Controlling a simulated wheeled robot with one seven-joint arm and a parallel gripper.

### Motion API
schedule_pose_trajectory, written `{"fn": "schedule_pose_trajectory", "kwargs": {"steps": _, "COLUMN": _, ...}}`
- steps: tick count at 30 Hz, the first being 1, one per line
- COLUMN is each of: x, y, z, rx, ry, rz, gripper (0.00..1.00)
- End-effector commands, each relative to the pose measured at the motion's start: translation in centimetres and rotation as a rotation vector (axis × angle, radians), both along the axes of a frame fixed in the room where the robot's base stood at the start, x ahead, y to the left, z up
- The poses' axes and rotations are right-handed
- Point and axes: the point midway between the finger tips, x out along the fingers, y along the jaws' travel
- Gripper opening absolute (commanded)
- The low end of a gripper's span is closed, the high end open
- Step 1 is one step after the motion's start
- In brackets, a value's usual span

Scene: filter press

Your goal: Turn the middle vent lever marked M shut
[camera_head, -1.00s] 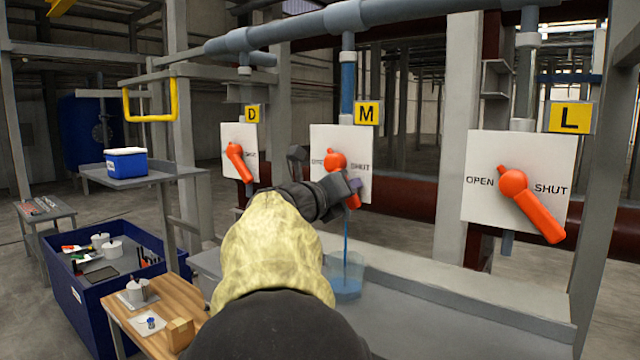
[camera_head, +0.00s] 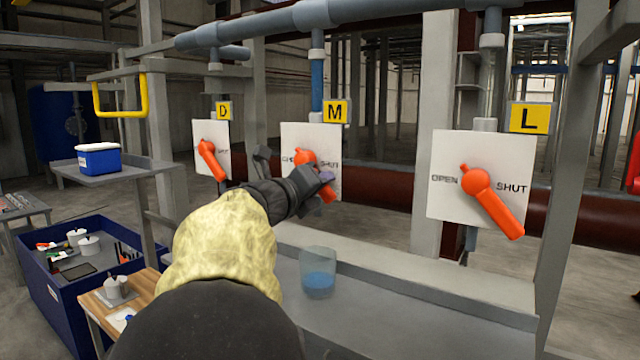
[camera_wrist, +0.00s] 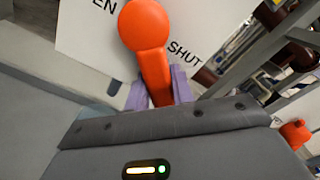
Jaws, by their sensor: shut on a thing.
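The orange M lever (camera_head: 305,157) is on a white plate (camera_head: 292,133) under the yellow M sign (camera_head: 335,111). Its arm slopes down and right, toward the SHUT side. My gripper (camera_head: 325,182) is shut on the lever's arm, below its round hub. In the wrist view the M lever (camera_wrist: 146,28) runs down between the two purple fingers of my gripper (camera_wrist: 158,92), with SHUT to its right. The fingers hide part of the arm. A clear beaker (camera_head: 318,262) with blue liquid stands below, and no stream falls into it.
The D lever (camera_head: 208,152) is to the left and the L lever (camera_head: 490,200) to the right, both sloping down-right. A grey ledge (camera_head: 400,310) runs below the plates. A blue bin (camera_head: 60,305) and wooden table (camera_head: 150,284) stand left.

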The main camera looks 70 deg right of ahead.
Motion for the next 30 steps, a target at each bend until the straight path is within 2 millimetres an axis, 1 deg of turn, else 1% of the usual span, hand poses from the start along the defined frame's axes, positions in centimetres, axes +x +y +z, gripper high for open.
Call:
{"fn": "schedule_pose_trajectory", "kwargs": {"steps": 1, "x": 0.1, "y": 0.1, "z": 0.6, "rx": -0.011, "ry": 0.003, "rz": 0.003, "gripper": 0.26}}
{"fn": "schedule_pose_trajectory", "kwargs": {"steps": 4, "x": 0.1, "y": 0.1, "z": 0.5, "rx": -0.009, "ry": 0.002, "rz": 0.002, "gripper": 0.45}}
{"fn": "schedule_pose_trajectory", "kwargs": {"steps": 13, "x": 0.1, "y": 0.1, "z": 0.2, "rx": -0.004, "ry": 0.001, "rz": 0.001, "gripper": 0.45}}
{"fn": "schedule_pose_trajectory", "kwargs": {"steps": 17, "x": 0.3, "y": 0.8, "z": 0.0, "rx": -0.004, "ry": -0.001, "rz": 0.004, "gripper": 0.45}}
{"fn": "schedule_pose_trajectory", "kwargs": {"steps": 20, "x": 0.5, "y": 1.9, "z": -0.1, "rx": -0.004, "ry": -0.002, "rz": 0.005, "gripper": 0.45}}
{"fn": "schedule_pose_trajectory", "kwargs": {"steps": 23, "x": 0.9, "y": 3.6, "z": -0.2, "rx": -0.005, "ry": -0.003, "rz": 0.006, "gripper": 0.45}}
{"fn": "schedule_pose_trajectory", "kwargs": {"steps": 30, "x": 1.8, "y": 8.4, "z": -0.2, "rx": -0.006, "ry": -0.003, "rz": 0.006, "gripper": 0.45}}
